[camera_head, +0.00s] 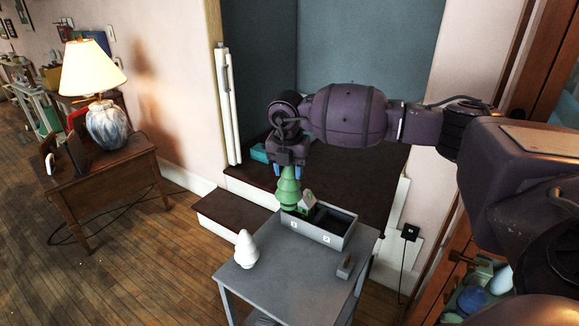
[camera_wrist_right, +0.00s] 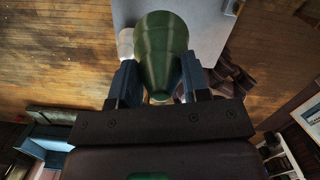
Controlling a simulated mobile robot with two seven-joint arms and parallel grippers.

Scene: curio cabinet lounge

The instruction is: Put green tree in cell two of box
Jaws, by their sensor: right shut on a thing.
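The green tree (camera_head: 289,190), tiered and upright, hangs from my right gripper (camera_head: 286,170), whose blue fingers are shut on its top. In the right wrist view the green tree (camera_wrist_right: 162,45) sits between the fingers of my right gripper (camera_wrist_right: 160,85). The grey box (camera_head: 314,234) stands on a small grey table (camera_head: 237,281). Its front wall carries two small white labels, too small to read surely. The tree is at the box's left end; I cannot tell whether its base touches anything. My left gripper is not in view.
A white tree (camera_head: 246,249) stands on the table's left side, and a small grey-brown block (camera_head: 345,266) lies at the right. Dark steps (camera_head: 235,212) are behind.

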